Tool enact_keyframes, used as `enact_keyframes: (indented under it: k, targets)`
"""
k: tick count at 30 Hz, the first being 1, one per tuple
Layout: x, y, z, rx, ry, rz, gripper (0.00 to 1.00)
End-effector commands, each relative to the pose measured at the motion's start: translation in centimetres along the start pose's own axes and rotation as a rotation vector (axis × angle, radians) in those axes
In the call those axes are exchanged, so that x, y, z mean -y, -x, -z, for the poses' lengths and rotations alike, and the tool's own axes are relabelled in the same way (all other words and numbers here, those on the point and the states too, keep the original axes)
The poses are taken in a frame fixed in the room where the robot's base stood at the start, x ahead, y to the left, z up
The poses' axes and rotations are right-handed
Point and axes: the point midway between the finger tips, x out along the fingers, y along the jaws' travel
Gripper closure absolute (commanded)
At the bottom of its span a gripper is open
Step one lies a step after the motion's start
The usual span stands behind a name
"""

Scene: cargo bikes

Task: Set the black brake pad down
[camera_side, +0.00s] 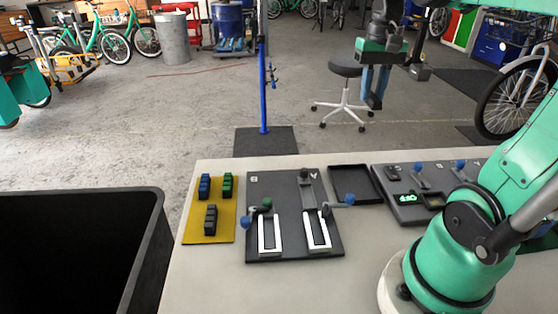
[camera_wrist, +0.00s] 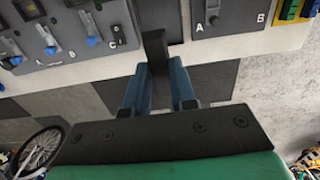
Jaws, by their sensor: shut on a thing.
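My gripper (camera_side: 374,102) is raised well above the bench in the side view, its blue fingers pointing down. In the wrist view my gripper (camera_wrist: 158,68) is shut on a dark block, which looks like the black brake pad (camera_wrist: 155,45) and sticks out past the fingertips. The pad touches nothing but the fingers that I can see. Another dark block (camera_side: 211,219) stands on the yellow mat (camera_side: 230,238), near a blue block (camera_side: 205,186) and a green block (camera_side: 227,184).
A dark panel (camera_side: 290,190) with two white-framed slots and levers stands beside the mat. An empty black tray (camera_side: 355,184) lies between it and another dark panel (camera_side: 405,213) with blue knobs. A large black bin (camera_side: 150,240) is at left. Bare bench lies in front.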

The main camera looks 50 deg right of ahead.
Motion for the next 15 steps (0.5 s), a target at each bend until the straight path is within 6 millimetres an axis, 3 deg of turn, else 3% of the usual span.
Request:
enact_keyframes:
  k: [15]
  targets:
    - [-0.1, -10.6, 0.0, 0.000, 0.001, 0.000, 1.00]
